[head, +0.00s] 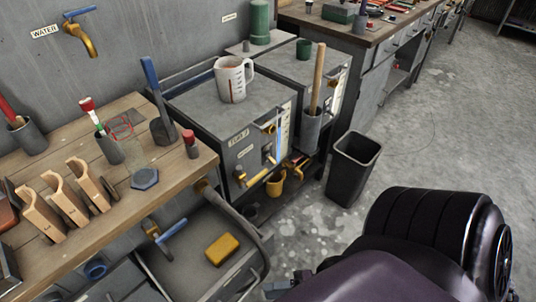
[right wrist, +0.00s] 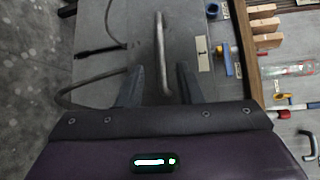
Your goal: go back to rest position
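My right arm, dark with a purple cover, fills the lower right of the head view. Its gripper (head: 286,284) shows only in part at the bottom, in front of the sink. In the right wrist view the two dark fingers of this gripper (right wrist: 161,80) stand apart. A pale metal bar (right wrist: 161,50) shows in line with the gap between them. It looks to lie beyond the fingertips, and nothing looks gripped. My left gripper is in neither view.
A wooden bench (head: 187,173) with tools is at left, above a sink (head: 190,273) holding a yellow sponge (head: 222,249). Grey cabinets (head: 205,108) carry a measuring jug (head: 233,79). A black bin (head: 352,168) stands on the floor. Open floor (head: 450,130) lies at right.

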